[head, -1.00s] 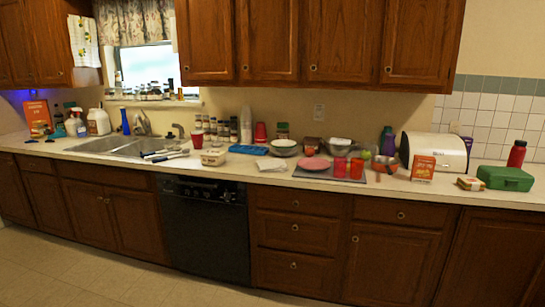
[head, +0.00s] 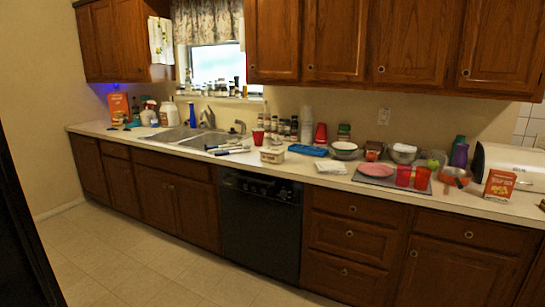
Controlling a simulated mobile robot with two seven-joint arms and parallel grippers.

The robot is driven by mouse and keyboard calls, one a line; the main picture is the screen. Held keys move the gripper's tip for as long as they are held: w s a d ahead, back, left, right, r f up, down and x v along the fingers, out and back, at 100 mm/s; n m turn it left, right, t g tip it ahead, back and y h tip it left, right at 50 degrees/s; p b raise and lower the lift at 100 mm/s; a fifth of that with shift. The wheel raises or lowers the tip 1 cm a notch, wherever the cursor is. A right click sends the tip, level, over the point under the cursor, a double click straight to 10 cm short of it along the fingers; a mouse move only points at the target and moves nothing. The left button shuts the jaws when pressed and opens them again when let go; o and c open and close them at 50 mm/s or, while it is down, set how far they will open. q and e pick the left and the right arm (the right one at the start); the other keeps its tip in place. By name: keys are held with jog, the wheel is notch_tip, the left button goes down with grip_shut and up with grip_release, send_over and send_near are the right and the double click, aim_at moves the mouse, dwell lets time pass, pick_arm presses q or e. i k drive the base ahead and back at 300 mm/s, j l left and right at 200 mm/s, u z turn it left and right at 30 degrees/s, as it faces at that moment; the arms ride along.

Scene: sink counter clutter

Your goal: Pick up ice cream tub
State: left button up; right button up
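A small cream-coloured tub (head: 272,155), which looks like the ice cream tub, stands on the counter just right of the sink. It is upright, above the left part of the dishwasher. A red cup (head: 258,137) stands behind it to the left. Dark-handled utensils lie close by on its left, and a white folded cloth or paper (head: 330,167) lies to its right. Neither of my grippers is in view.
The long counter holds a sink (head: 182,137), a blue tray (head: 306,150), bowls, a pink plate (head: 375,170), red glasses (head: 403,176) and an orange box (head: 498,185). The floor (head: 150,250) before the cabinets is clear. A dark upright edge (head: 20,240) stands at the far left.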

aim_at(270, 154)
jog(key=i+l, duration=0.2)
jog(key=i, duration=0.3)
jog(key=i+l, duration=0.25)
jog(key=i, duration=0.2)
jog(key=i+l+z, duration=0.1)
jog(key=i, duration=0.4)
jog(key=i+l, duration=0.3)
jog(key=i, duration=0.2)
jog(key=i+l, duration=0.2)
jog(key=i, duration=0.3)
jog(key=i+l, duration=0.2)
jog(key=i, duration=0.25)
jog(key=z, duration=0.05)
